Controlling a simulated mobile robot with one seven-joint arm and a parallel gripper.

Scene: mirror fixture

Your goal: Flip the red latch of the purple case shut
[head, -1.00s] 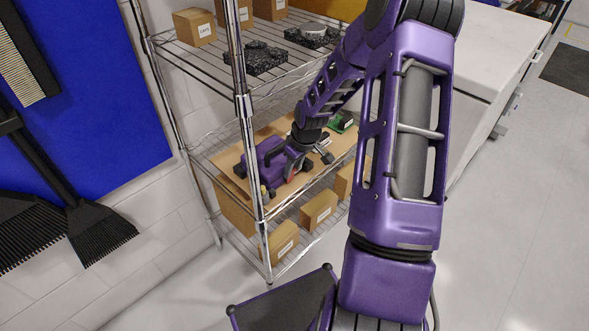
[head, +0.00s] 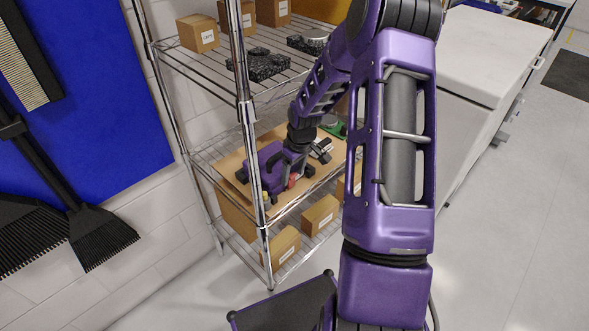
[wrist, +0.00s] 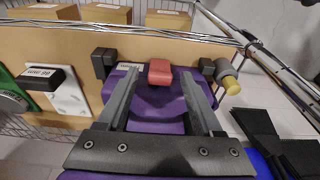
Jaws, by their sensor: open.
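The purple case (head: 264,160) sits on the tan board of the middle rack shelf. In the wrist view the case (wrist: 155,103) lies between and beyond my fingers, and its red latch (wrist: 160,72) stands up at its far edge. A little red also shows in the head view (head: 292,181). My gripper (wrist: 158,80) is open, with one grey finger on each side of the latch's line and nothing held. Whether the fingers touch the case, I cannot tell. In the head view my wrist hides part of the case.
Black blocks (wrist: 103,62) and a yellow-tipped knob (wrist: 229,85) flank the case. A white plate with a black handle (wrist: 68,96) and a green part (wrist: 12,96) are at left. A chrome rack post (head: 250,150) stands in front.

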